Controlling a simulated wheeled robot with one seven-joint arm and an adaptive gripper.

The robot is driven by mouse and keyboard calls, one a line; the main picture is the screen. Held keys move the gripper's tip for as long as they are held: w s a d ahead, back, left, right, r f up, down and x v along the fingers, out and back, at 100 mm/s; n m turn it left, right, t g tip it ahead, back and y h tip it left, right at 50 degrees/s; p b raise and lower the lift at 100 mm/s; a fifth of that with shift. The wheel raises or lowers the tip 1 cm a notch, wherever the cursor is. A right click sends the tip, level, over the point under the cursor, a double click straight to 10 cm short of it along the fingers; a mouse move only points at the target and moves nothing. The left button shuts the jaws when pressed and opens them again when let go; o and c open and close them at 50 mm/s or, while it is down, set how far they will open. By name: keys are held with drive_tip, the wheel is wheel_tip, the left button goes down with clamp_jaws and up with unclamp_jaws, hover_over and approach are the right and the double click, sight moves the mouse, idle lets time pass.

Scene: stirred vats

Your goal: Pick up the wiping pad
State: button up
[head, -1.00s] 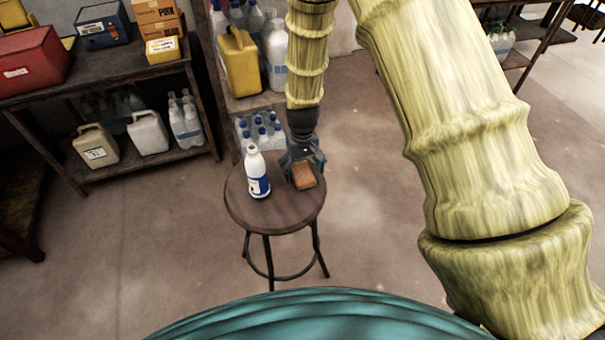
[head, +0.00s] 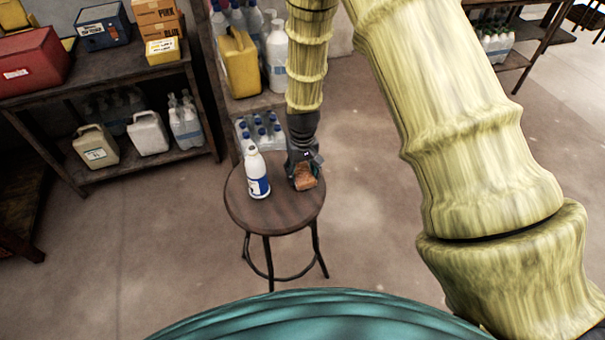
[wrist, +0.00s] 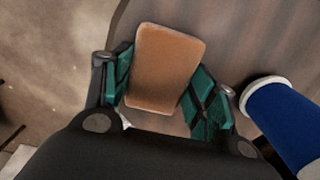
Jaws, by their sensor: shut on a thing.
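The wiping pad (head: 306,181) is a small orange-brown block at the right side of the round stool top (head: 270,213). In the wrist view the pad (wrist: 166,68) sits between the two green-padded fingers of my gripper (wrist: 163,88). My gripper (head: 303,165) reaches down from above and is shut on the pad. I cannot tell whether the pad still touches the stool. Part of the pad is hidden by the fingers in the head view.
A white bottle with a blue label (head: 257,173) stands on the stool just left of my gripper, and close by in the wrist view (wrist: 280,120). Shelves with jugs (head: 150,133) and bottles stand behind and left. The floor around the stool is clear.

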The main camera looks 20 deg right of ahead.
sight(303, 175)
wheel_tip(303, 175, up, 2)
drive_tip(key=shift+s+r+b, duration=0.3)
drive_tip(key=shift+r+b, duration=0.05)
drive_tip(key=shift+r, duration=0.4)
drive_tip(key=s+r+b, duration=0.1)
drive_tip(key=s, duration=1.4)
drive_tip(key=shift+s+a+r+b, duration=0.2)
drive_tip(key=shift+r+b, duration=0.05)
drive_tip(key=shift+b, duration=0.05)
drive_tip(key=o, duration=0.4)
drive_tip(key=c, duration=0.4)
drive_tip(key=shift+o, duration=0.2)
drive_tip(key=w+p, duration=0.1)
drive_tip(key=w, duration=0.2)
drive_tip(key=w+f+p, duration=0.1)
drive_tip(key=w, duration=0.2)
drive_tip(key=w+a+p, duration=0.1)
drive_tip(key=w, duration=0.2)
drive_tip(key=shift+w+a+f+p, duration=0.1)
drive_tip(key=shift+w+f+p, duration=0.05)
drive_tip(key=shift+f+p, duration=0.2)
